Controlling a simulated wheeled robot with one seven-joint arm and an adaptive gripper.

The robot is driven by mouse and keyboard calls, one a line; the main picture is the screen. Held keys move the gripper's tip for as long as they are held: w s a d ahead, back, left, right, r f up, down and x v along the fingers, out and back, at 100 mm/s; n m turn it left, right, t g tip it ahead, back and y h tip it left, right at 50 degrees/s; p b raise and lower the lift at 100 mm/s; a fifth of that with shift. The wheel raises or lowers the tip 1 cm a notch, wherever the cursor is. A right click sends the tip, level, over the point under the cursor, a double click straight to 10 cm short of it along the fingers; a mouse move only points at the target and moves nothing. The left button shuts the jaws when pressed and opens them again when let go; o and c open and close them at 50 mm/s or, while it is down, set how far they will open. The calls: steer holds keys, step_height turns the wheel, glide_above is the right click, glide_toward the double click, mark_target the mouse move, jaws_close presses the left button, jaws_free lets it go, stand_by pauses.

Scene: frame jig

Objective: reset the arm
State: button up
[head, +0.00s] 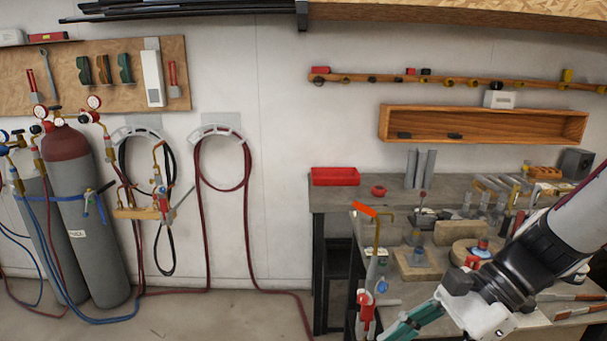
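My arm enters from the right edge over the workbench (330,197), with a black wrist and a white gripper body. My gripper (398,333) points down and left, its teal fingers reaching the bottom edge of the head view. The fingers overlap from this angle, so I cannot tell whether they are open or shut. I see nothing clearly held in them. The arm hides part of the bench's right side.
Wooden blocks (417,265) and metal parts crowd the bench. A red tray (335,176) lies at the back left. Gas cylinders (85,215) and hoses stand far left. The floor between is clear.

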steer(key=s+d+r+n+t+h, duration=0.4)
steer(key=s+r+n+h, duration=0.4)
steer(key=n, duration=0.7)
steer(key=shift+s+d+r+n+t+h+p, duration=0.15)
steer(key=shift+d+r+n+t+h+p, duration=0.2)
steer(key=shift+r+t+h, duration=0.2)
stand_by(0.4)
